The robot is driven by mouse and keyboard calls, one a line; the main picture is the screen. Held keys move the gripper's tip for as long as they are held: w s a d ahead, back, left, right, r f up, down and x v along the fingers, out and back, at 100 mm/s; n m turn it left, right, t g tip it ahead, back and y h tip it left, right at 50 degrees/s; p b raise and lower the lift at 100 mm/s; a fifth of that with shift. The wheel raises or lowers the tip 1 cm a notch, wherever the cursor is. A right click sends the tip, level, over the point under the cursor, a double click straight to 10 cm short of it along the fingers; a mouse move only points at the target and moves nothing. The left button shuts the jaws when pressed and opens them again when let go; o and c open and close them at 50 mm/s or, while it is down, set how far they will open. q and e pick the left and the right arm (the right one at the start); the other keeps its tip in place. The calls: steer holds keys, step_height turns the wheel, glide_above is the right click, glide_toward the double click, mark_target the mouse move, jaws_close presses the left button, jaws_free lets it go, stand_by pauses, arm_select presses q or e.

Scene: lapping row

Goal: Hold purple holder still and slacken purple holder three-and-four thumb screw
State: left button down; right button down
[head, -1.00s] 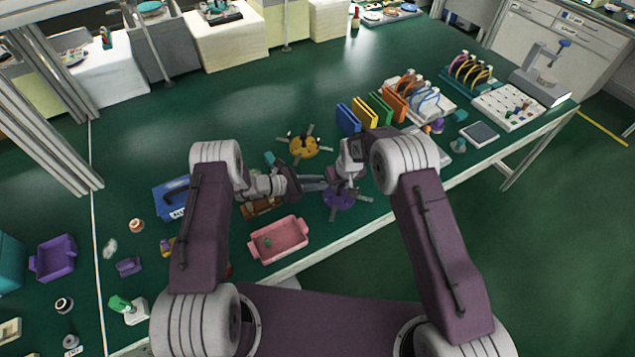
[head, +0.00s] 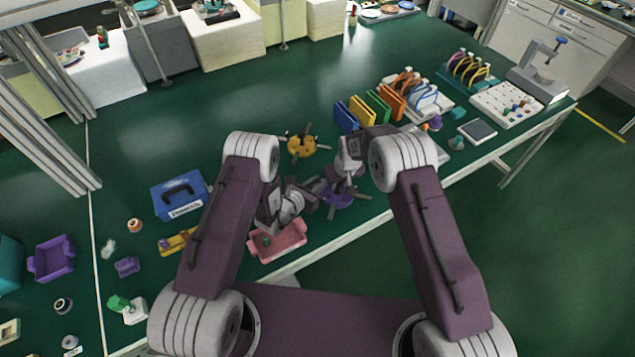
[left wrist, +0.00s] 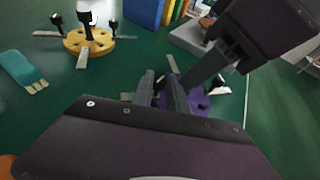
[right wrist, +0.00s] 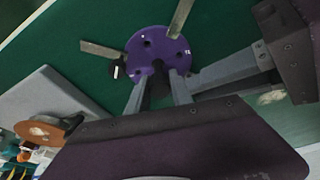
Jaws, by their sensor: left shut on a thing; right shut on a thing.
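The purple holder (head: 336,197) lies on the green bench between my two grippers, with metal strips sticking out from it. In the right wrist view its round purple disc (right wrist: 160,50) fills the upper middle, with a black thumb screw (right wrist: 118,70) at its left. My right gripper (right wrist: 158,92) is shut on the holder's near rim. My left gripper (head: 320,188) comes in from the left at the holder's edge. It is shut on what seems to be a thumb screw, mostly hidden between its fingers (left wrist: 160,90).
A yellow holder (head: 301,145) with black thumb screws sits just behind. A pink tray (head: 283,245) lies in front, under my left wrist. Coloured plates (head: 362,113) stand at the back right. A blue case (head: 181,194) is at left.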

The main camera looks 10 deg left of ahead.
arm_select(q)
steer(key=shift+d+r+n, duration=0.1)
steer(key=shift+n, duration=0.2)
stand_by(0.4)
steer(key=c, duration=1.3)
jaws_free()
steer(key=shift+s, duration=0.1)
steer(key=v, duration=0.8)
steer(key=shift+t+y, duration=0.3)
steer(key=shift+d, duration=0.1)
